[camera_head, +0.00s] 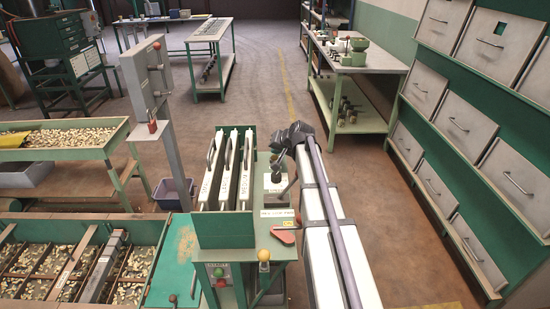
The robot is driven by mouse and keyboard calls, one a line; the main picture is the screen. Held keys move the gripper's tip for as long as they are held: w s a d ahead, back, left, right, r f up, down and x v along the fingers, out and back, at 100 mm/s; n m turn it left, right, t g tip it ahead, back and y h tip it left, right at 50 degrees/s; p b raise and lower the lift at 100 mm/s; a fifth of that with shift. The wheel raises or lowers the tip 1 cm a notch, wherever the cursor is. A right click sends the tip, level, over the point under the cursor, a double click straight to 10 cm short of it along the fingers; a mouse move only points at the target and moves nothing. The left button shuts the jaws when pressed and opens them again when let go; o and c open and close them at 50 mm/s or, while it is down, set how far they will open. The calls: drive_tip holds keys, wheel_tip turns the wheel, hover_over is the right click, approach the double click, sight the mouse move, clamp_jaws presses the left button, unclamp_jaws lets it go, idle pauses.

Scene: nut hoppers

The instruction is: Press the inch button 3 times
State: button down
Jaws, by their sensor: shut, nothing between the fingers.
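A machine stand (208,255) in the lower middle carries a green button (218,272) and a red button (221,283) on its front face. A yellow knob-like button (264,254) stands at the right of these, near the stand's front corner. I cannot read which of them is marked inch. My arm reaches forward from the bottom, right of the stand. My gripper (277,172) is small and dark at the arm's far end, bent down beside the white upright panels. It looks shut and empty, apart from all these buttons.
White upright panels (227,172) stand in the green machine box. A red lever (284,236) lies on the right of the stand, close to my arm. The right floor aisle is clear beside drawer hoppers (465,122).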

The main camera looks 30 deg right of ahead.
sight(276, 156)
drive_tip(key=shift+f+b, duration=0.5)
idle(0.4)
idle(0.3)
drive_tip(key=shift+r+p, duration=0.9)
drive_tip(key=shift+r, duration=0.05)
wheel_tip(276, 156, up, 5)
drive_tip(key=p, duration=0.5)
drive_tip(key=shift+r, duration=0.1)
